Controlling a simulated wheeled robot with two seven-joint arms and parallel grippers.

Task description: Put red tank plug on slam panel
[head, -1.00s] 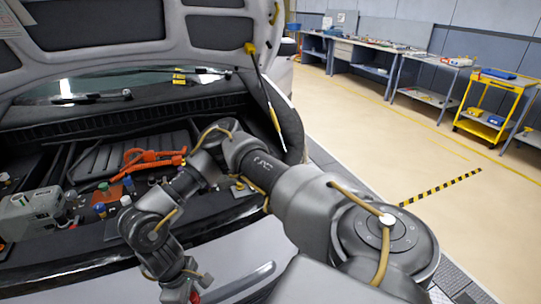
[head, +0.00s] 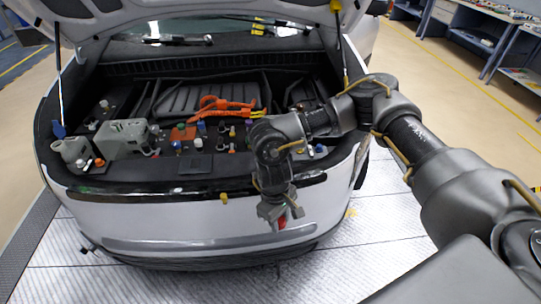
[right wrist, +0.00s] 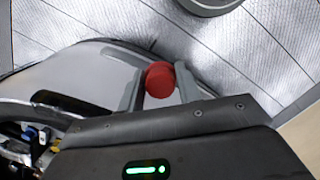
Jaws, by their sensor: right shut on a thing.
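The red tank plug (head: 282,222) is between the fingers of my right gripper (head: 277,214), which is shut on it. In the right wrist view the plug (right wrist: 159,80) shows as a round red cap between the two grey fingers. The gripper hangs pointing down in front of the car's front end, apart from the slam panel (head: 130,187), the dark strip along the front edge of the open bay. Part of this strip is hidden behind my right arm. My left gripper is in neither view.
The open bay holds a grey tank (head: 122,138), a pale reservoir (head: 72,150) at left, several coloured caps and orange cables (head: 222,105). The white bumper (head: 180,225) lies below the strip. The raised hood is above, with a strut at each side.

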